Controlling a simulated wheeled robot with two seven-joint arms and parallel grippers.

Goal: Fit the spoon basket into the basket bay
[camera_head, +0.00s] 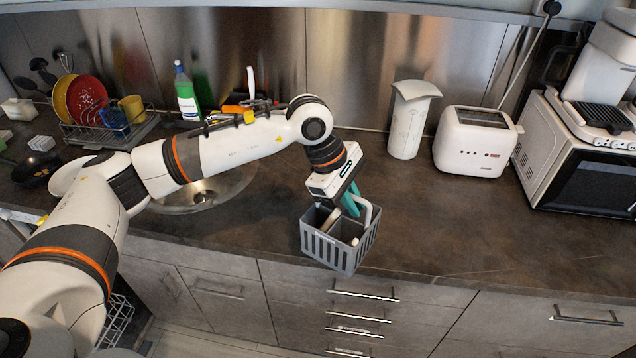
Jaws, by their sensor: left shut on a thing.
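The spoon basket (332,250) is a grey slotted box with inner compartments. It is held at the counter's front edge, slightly tilted, in front of the drawers. My left gripper (352,206), with teal fingers, comes down from above and is shut on the basket; the exact contact is partly hidden. A pale curved handle shows at the basket's right side. A dish rack (110,130) with plates and cups stands at the back left; I cannot tell which part is the basket bay. My right gripper is not in view.
A sink (205,192) lies behind my left arm. A green bottle (187,95), a white canister (408,125), a toaster (474,142) and a microwave (575,155) stand along the back. The counter (470,225) right of the basket is clear. A wire rack (117,322) shows low at the left.

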